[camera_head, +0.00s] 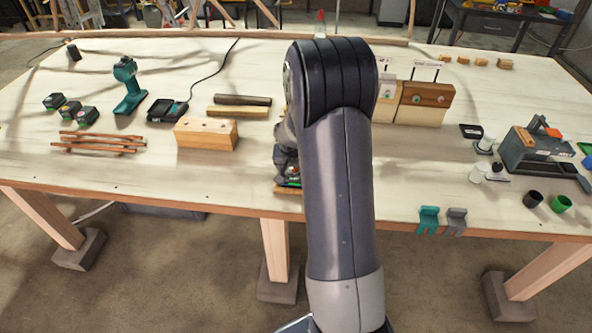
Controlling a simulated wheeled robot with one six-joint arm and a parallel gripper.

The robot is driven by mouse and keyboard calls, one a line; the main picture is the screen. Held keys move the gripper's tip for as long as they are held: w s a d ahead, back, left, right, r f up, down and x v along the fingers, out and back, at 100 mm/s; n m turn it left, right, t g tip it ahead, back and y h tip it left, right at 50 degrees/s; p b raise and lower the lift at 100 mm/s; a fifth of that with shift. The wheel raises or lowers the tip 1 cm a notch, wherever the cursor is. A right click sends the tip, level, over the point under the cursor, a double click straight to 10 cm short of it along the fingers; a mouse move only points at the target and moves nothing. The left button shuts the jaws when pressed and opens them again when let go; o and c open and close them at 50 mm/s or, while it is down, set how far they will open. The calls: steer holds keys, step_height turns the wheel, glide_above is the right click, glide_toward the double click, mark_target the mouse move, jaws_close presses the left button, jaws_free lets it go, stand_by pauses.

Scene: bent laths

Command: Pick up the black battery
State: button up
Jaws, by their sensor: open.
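Three dark, battery-like blocks with coloured tops stand at the left of the table: one at the back left (53,101), one in the middle (69,109) and one at the front right (87,115). A small black block (73,52) stands near the far left edge. I cannot tell which of these is the black battery. My gripper (287,182) is partly hidden behind my arm, low near the table's front middle, well to the right of them. It is open; its fingertips are hard to make out, with something green and orange beside them.
A teal drill (128,88) and a black charger (166,109) with a cable stand right of the batteries. Bent laths (98,143) lie in front of them. A wooden block (206,133) stands between the laths and my gripper. The table's (200,185) front left strip is clear.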

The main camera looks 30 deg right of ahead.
steer(key=c, duration=1.4)
steer(key=shift+r, duration=0.2)
